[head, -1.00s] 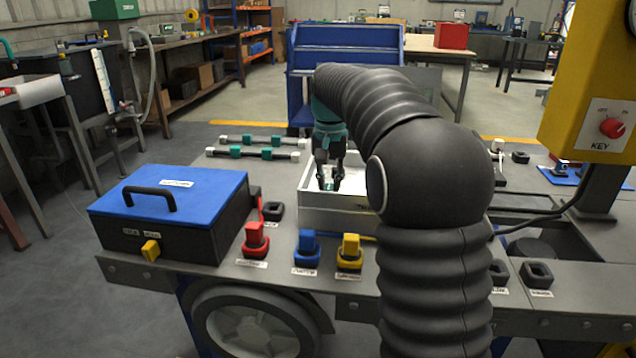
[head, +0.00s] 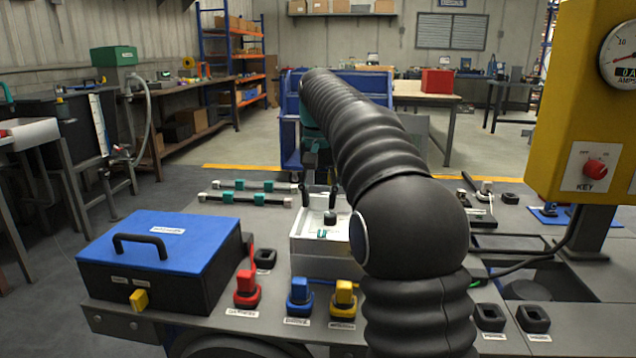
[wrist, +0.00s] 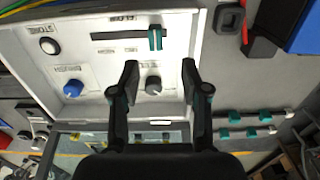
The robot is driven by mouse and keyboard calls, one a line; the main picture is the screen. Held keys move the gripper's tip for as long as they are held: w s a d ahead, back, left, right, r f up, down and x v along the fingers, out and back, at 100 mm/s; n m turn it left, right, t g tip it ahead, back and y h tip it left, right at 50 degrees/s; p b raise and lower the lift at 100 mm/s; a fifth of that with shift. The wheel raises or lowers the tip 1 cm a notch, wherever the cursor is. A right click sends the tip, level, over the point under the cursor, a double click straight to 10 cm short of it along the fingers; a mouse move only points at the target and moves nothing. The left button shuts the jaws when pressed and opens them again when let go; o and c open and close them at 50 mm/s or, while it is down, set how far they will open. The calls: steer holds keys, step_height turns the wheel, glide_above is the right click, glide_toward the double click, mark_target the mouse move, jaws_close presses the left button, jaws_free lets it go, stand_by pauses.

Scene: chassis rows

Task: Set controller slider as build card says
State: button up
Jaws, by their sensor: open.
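The controller is a white box (head: 318,266) on the bench, partly hidden behind my arm in the head view. In the wrist view its panel (wrist: 105,72) shows a dark slot with a teal slider (wrist: 155,39) toward the slot's right end. My gripper (wrist: 160,74) is open and empty over the panel. Its fingers straddle the view of a grey knob (wrist: 153,84), and the slider lies beyond the fingertips. I cannot tell the fingertip height. In the head view my gripper (head: 319,192) is above the box's far part. No build card is legible.
A black box with a blue lid (head: 160,240) stands left of the controller. Red (head: 246,285), blue (head: 299,295) and yellow (head: 343,298) connectors stand in front. A yellow cabinet (head: 590,110) with a key switch and gauge is at right. Teal-banded rods (head: 245,198) lie behind left.

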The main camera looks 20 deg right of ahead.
steer(key=shift+r, duration=1.8)
steer(key=s+a+f+n+t, duration=0.1)
steer(key=s+t, duration=0.1)
steer(key=s, duration=0.6)
steer(key=s+a+f+n+t, duration=0.1)
steer(key=s+f, duration=0.1)
steer(key=s, duration=0.7)
steer(key=s+f+n+t, duration=0.2)
steer(key=s+f, duration=1.2)
steer(key=s, duration=0.1)
steer(key=shift+s+a+t, duration=0.25)
steer(key=shift+a+t, duration=0.05)
steer(key=shift+a, duration=0.05)
